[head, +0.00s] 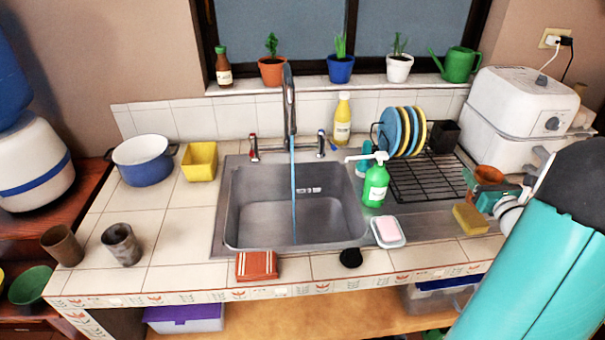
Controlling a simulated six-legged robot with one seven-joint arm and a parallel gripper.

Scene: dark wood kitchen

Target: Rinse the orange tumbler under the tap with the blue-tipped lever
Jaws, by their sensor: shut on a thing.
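The orange tumbler (489,174) is at the right, over the drying rack's right side. My gripper (490,188) is shut on it, and fingers hide part of it. I cannot tell whether it touches the rack. The tap (289,105) stands behind the steel sink (258,215), and a thin blue stream of water (293,190) falls from it into the basin. The blue-tipped lever (322,144) is to the right of the spout. A red-tipped lever (253,148) is to its left. My gripper is well to the right of the stream.
A green soap bottle (376,184), a soap dish (388,242) and a yellow sponge (470,219) stand between sink and gripper. The drying rack (425,185) holds several plates. Two tumblers (62,246) (122,244) stand left. The basin looks empty apart from water.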

